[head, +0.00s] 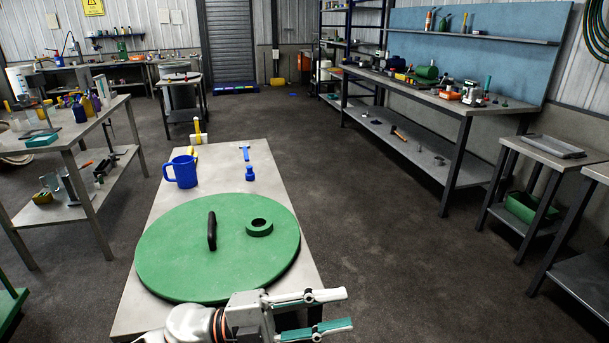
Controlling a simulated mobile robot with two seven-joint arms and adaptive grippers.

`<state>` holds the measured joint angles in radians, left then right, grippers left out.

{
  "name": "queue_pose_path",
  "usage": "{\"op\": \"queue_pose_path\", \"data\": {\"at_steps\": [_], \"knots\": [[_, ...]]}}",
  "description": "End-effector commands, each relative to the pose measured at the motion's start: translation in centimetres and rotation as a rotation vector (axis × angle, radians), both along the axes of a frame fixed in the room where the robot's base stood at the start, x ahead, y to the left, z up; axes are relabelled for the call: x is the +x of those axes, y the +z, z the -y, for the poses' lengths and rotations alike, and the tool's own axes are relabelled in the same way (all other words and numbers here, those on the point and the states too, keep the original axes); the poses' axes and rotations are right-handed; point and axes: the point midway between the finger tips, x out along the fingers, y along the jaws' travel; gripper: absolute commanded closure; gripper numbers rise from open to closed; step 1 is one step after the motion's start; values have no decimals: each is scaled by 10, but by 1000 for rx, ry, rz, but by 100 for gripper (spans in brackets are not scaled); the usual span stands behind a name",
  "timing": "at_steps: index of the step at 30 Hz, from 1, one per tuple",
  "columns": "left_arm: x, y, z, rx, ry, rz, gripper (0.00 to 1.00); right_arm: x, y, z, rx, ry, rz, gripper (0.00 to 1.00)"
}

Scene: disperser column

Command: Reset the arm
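My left gripper (345,309) is at the bottom of the head view, at the near end of the grey table (168,313). Its two green-padded fingers point right and are apart, with nothing between them. A large round green lid (180,262) with a black handle (212,231) lies on the table just beyond the gripper. A green ring (259,228) lies on the lid. My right gripper is not in the head view.
A blue jug (182,172), a small blue bottle-like piece (250,174) and a yellow-and-white item (198,134) stand farther along the table. Workbenches line the left and right, including a long bench (455,106). The floor (360,190) between is clear.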

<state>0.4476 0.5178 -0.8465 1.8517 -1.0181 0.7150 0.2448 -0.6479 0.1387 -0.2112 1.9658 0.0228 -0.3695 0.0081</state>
Motion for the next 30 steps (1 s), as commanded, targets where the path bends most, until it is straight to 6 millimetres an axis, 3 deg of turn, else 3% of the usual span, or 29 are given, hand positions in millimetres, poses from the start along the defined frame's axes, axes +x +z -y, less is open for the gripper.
{"op": "queue_pose_path", "data": {"at_steps": [4, 8, 11, 14, 18, 24, 30], "knots": [[25, -9, -17, -166, 223, -190, 69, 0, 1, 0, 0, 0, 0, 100], [47, -40, -50, -257, 440, -374, 69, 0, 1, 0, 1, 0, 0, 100], [56, -80, -82, -293, 611, -531, 69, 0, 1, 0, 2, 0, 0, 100], [52, -132, -119, -301, 781, -697, 69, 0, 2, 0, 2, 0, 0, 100], [23, -211, -168, -270, 992, -929, 69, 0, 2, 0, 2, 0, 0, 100], [-45, -301, -221, -188, 1203, -1198, 69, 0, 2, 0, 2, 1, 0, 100], [-92, -342, -244, -129, 1297, -1337, 69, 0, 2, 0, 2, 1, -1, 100]]}}
